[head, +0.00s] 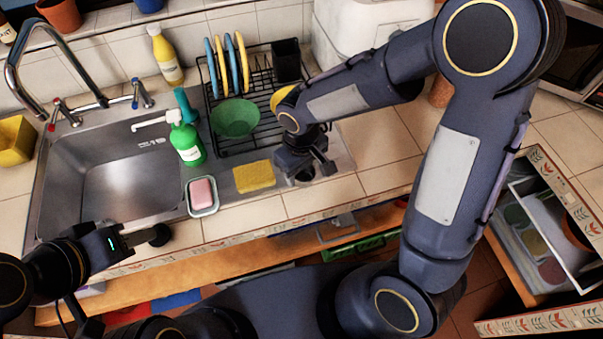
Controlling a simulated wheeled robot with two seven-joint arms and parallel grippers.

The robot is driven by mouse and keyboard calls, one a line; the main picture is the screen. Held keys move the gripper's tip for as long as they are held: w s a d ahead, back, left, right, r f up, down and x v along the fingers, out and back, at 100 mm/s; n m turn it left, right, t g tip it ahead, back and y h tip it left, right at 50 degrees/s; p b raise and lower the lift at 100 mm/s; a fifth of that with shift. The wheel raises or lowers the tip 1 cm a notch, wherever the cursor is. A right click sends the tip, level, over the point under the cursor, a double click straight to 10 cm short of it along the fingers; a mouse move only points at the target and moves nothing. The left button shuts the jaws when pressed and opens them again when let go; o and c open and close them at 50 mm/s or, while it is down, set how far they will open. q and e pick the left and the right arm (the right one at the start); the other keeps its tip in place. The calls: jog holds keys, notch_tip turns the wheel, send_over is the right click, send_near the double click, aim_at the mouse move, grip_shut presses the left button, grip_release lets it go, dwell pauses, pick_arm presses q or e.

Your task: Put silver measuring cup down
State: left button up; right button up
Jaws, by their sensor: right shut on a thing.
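My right gripper (308,172) points down over the metal drainboard at the counter's front, just right of the yellow sponge. It is shut on a small greyish thing, which I take to be the silver measuring cup; the fingers and wrist hide most of it. I cannot tell whether the cup touches the surface. My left gripper (158,236) is at the lower left, by the counter's front edge below the sink; its finger gap is not clear.
A yellow sponge (254,177), pink soap in a dish (203,194) and a green soap bottle (187,142) stand close to the left. Behind is a dish rack (270,128) with a green bowl (236,118). The sink (110,180) is empty. An open drawer (545,235) is at right.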

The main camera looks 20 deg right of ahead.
aim_at(301, 175)
jog(key=shift+w+d+f, duration=0.1)
jog(key=shift+w+f, duration=0.05)
jog(key=shift+f, duration=1.65)
jog(key=shift+f, duration=0.2)
jog(key=o, duration=1.1)
jog(key=shift+r, duration=0.1)
jog(key=shift+c, duration=0.2)
jog(key=shift+r, duration=0.1)
